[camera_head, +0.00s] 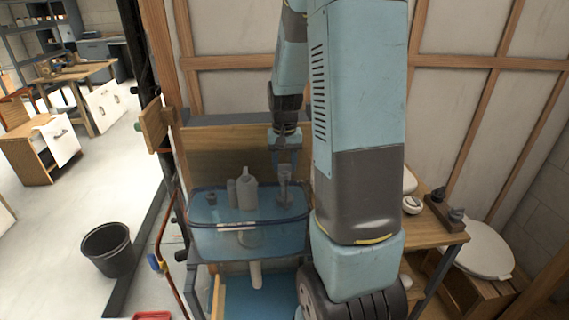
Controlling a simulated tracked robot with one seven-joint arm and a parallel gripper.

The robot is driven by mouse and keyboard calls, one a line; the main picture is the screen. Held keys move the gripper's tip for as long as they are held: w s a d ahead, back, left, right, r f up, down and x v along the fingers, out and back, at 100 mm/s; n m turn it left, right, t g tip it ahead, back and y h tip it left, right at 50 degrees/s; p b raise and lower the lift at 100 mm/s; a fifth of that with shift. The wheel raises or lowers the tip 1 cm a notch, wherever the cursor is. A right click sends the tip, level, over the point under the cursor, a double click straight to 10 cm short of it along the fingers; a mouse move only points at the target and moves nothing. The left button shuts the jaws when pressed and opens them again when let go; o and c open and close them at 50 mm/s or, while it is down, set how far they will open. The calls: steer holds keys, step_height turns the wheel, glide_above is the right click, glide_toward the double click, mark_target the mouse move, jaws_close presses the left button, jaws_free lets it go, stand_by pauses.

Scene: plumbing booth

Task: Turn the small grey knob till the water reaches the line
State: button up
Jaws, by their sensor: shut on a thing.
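A clear tank (205,238) with a blue tint stands on a bench frame left of my arm. A pale line (237,226) runs across its front wall. Where the water surface lies against this line I cannot tell. Grey fittings (247,188) stand upright in the middle of the tank. A slim grey fitting (284,197) stands at the right of the tank. My gripper (285,176) points down and is shut on the top of this slim fitting, where the small grey knob appears to be. The fingers largely hide the knob.
A wooden board (222,150) stands behind the tank. A white pipe (256,274) hangs below it. A black bucket (108,248) stands on the floor at left. A wooden bench (428,232) and a white toilet seat (480,248) are at right.

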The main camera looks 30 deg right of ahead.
mark_target(285, 165)
steer(key=shift+n, duration=2)
steer(key=o, duration=1.1)
steer(key=shift+c, duration=0.2)
steer(key=shift+r, duration=0.15)
step_height(285, 165, up, 14)
steer(key=shift+f, duration=0.25)
